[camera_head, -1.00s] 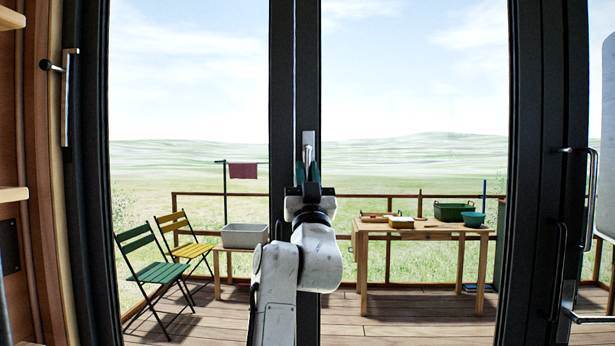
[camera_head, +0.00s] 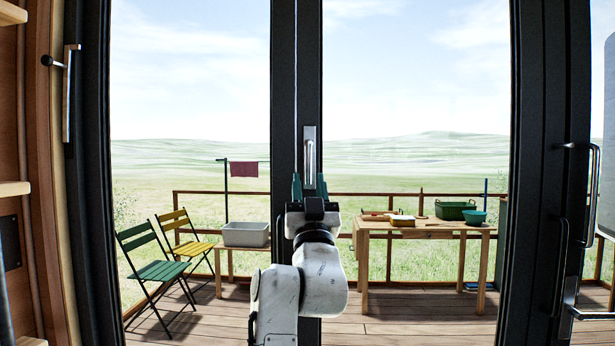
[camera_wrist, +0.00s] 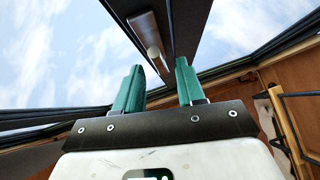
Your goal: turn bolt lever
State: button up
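The bolt lever (camera_head: 310,158) is a slim light metal handle on a grey plate, mounted on the dark centre stile of the glass doors. It lies along the stile, roughly vertical in the head view. In the wrist view the lever (camera_wrist: 154,53) and its plate (camera_wrist: 143,28) show beyond the fingers. My gripper (camera_head: 309,186) has two green fingers spread apart, just below the lever in the head view. In the wrist view my gripper (camera_wrist: 160,68) is open and empty, with a gap between fingers and lever.
A door handle (camera_head: 67,92) is on the left frame, and curved handles (camera_head: 576,190) are at the right. Beyond the glass are a green chair (camera_head: 160,270), a yellow chair (camera_head: 190,246), a grey tub (camera_head: 246,235) and a wooden table (camera_head: 432,232).

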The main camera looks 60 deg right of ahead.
jog(key=b+v, duration=0.1)
jog(key=v, duration=0.5)
dwell(0.5)
jog(key=w+a+f+n+y+p, duration=0.25)
jog(key=f+y, duration=0.25)
jog(key=f, duration=0.3)
jog(key=w+a+f+n+y+p, duration=0.1)
jog(key=w+a+f+n+y, duration=0.3)
jog(key=f, duration=0.4)
jog(key=w+a+f+n+y+p, duration=0.1)
jog(key=a+f+n+y+p, duration=0.15)
jog(key=f+y, duration=0.55)
jog(key=s+a+f+n+g+y+p, duration=0.1)
jog(key=s+a+f+g+y, duration=0.1)
jog(key=s+a+f+g, duration=0.5)
jog(key=s+a+f+n+g+y+p, duration=0.1)
jog(key=s+a+f+p, duration=0.3)
jog(key=f, duration=0.7)
jog(key=s+a+f+g+y, duration=0.1)
jog(key=s+a+f+g, duration=0.1)
jog(key=s, duration=0.5)
jog(key=s+a+f+g+y, duration=0.1)
jog(key=s+a+f+g, duration=0.2)
jog(key=s, duration=0.5)
jog(key=shift+a+f+g, duration=0.3)
jog(key=shift+a+f, duration=0.3)
jog(key=shift+a, duration=0.2)
